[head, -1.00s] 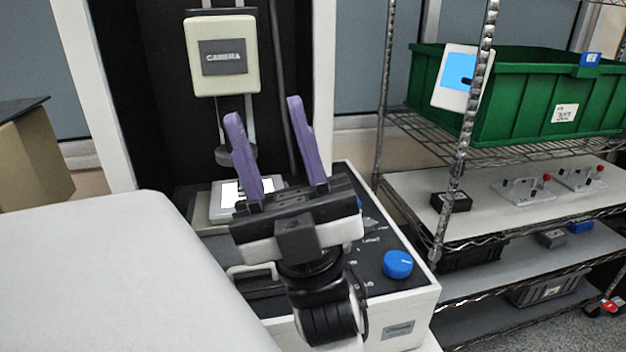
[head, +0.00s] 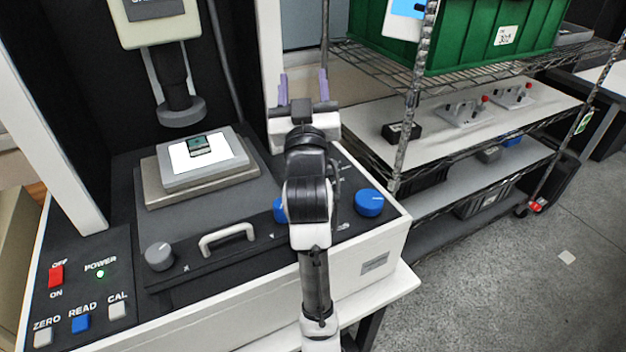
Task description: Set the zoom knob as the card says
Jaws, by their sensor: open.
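A blue knob (head: 369,202) with a pale pointer mark stands at the right end of the machine's dark panel. A second blue knob (head: 280,210) is partly hidden behind my arm. A grey knob (head: 159,256) is at the panel's left. I cannot read which one is labelled zoom; the labels by the blue knobs are covered or too small. A white card with a blue patch (head: 405,8) hangs by the shelf post, cut off at the top; its text is unreadable. My gripper (head: 303,88) is open and empty, fingers up, above the panel's back, away from the knobs.
The stage (head: 240,173) holds a small dark sample under the camera column (head: 181,108). A white handle (head: 227,238) sticks up at the front. Power and other buttons (head: 81,322) are at front left. A wire shelf (head: 470,70) with a green bin stands close on the right.

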